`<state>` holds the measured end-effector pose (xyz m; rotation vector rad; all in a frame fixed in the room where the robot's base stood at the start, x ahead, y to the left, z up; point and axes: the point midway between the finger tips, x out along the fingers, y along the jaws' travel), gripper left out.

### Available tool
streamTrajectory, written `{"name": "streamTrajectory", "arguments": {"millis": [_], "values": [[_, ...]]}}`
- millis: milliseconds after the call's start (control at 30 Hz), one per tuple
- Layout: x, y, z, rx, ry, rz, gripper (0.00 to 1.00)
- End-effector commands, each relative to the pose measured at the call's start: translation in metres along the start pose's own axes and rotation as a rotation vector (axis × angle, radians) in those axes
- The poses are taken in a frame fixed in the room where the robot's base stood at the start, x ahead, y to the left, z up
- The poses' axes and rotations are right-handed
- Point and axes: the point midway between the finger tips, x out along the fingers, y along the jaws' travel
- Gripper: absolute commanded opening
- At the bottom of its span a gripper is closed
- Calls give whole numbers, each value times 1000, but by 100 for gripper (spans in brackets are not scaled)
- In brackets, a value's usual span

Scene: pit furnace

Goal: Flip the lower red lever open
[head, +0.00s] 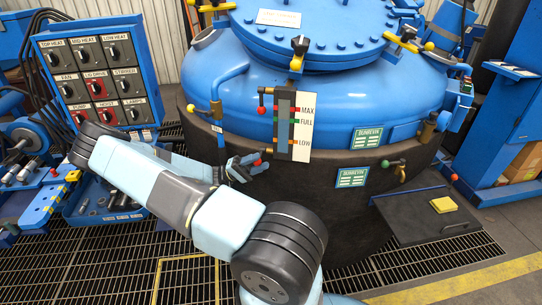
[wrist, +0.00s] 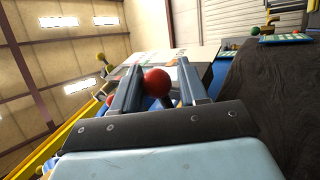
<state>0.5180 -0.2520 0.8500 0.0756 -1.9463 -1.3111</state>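The lower red lever's round red knob (head: 264,166) is at the lower end of the level gauge (head: 284,122) on the blue furnace vessel. My gripper (head: 245,168) is beside it, reaching in from the left. In the wrist view the red knob (wrist: 156,82) shows between my two fingers (wrist: 160,85), close to the left one, with a gap to the right one. The fingers are apart, and I see no grip on the knob. The lever's stem is mostly hidden by my gripper. An upper red knob (head: 262,110) sits at the gauge's upper left.
The gauge plate (head: 303,127) reads MAX, FULL and LOW. A green-knobbed valve (head: 386,163) is on the dark furnace wall (head: 330,205) to the right. A switch panel (head: 95,68) stands at the left. Grating covers the floor.

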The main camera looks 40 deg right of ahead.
Motion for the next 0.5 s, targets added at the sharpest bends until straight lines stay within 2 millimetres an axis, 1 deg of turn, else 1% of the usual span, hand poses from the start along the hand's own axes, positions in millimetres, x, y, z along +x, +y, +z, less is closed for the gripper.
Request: {"name": "streamTrajectory", "arguments": {"millis": [333,433,500], "values": [[0,0,-2,0,-3,3,42],[-8,0,-2,0,-3,4,42],[-18,0,-2,1,-1,4,42]]}}
